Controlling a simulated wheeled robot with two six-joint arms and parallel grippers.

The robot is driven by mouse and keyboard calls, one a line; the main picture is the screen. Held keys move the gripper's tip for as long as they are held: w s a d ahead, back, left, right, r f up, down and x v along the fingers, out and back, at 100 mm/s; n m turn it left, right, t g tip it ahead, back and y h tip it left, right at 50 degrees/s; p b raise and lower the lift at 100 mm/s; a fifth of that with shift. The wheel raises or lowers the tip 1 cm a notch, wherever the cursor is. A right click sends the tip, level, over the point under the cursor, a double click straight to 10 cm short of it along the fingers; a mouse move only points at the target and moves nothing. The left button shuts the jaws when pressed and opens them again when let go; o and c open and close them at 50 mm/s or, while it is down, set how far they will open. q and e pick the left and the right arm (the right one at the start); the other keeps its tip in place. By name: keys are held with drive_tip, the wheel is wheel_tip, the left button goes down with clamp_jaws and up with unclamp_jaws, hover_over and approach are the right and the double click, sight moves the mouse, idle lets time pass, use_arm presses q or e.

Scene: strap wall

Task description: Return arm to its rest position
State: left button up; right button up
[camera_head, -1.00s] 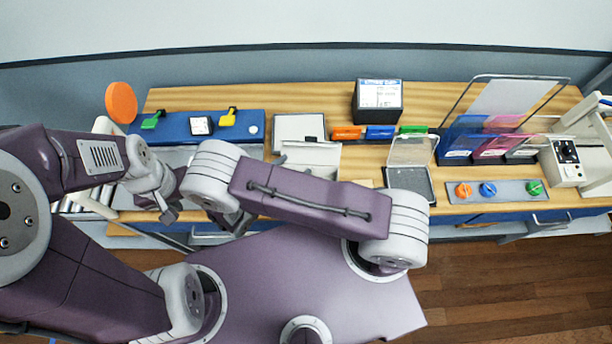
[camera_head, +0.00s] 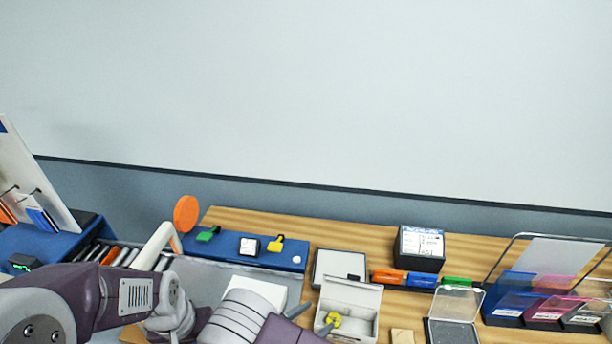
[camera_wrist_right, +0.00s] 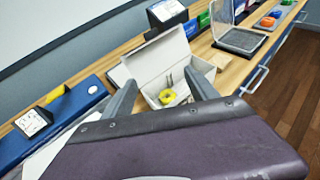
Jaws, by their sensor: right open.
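My right gripper (camera_head: 311,319) shows at the bottom of the head view, its two dark fingers apart. In the right wrist view the fingers (camera_wrist_right: 160,95) stand wide with nothing between them touching. The box also shows in the head view (camera_head: 350,296). My left arm (camera_head: 95,300) reaches in from the left; its wrist is visible, but its fingers are hidden or below the frame.
A blue panel (camera_head: 225,247) with green and yellow levers and an orange disc (camera_head: 186,213) are at left. A black box (camera_head: 420,248), a clear-lidded tray (camera_head: 455,310) and clear-fronted bins (camera_head: 540,300) stand right on the wooden bench. The wall behind is bare.

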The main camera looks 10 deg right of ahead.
drive_tip(key=w+d+m+g+b, duration=0.45)
drive_tip(key=d+m+b, duration=0.35)
drive_tip(key=d, duration=0.3)
drive_tip(key=s+d+m+g+y+b, duration=0.3)
drive_tip(key=s+d+m+g+b, duration=0.2)
drive_tip(key=s+d+m, duration=0.15)
drive_tip(key=s+a+f+m+y+b, duration=0.2)
drive_tip(key=s+f+m+y+b, duration=0.1)
drive_tip(key=s+m+y, duration=0.3)
drive_tip(key=w+a+m+t+y, duration=0.1)
drive_tip(key=a+m+t+y, duration=0.1)
drive_tip(key=a+m, duration=0.3)
drive_tip(key=shift+a+f+t+p, duration=0.3)
drive_tip(key=shift+a+f+t, duration=0.1)
drive_tip(key=shift+a, duration=0.15)
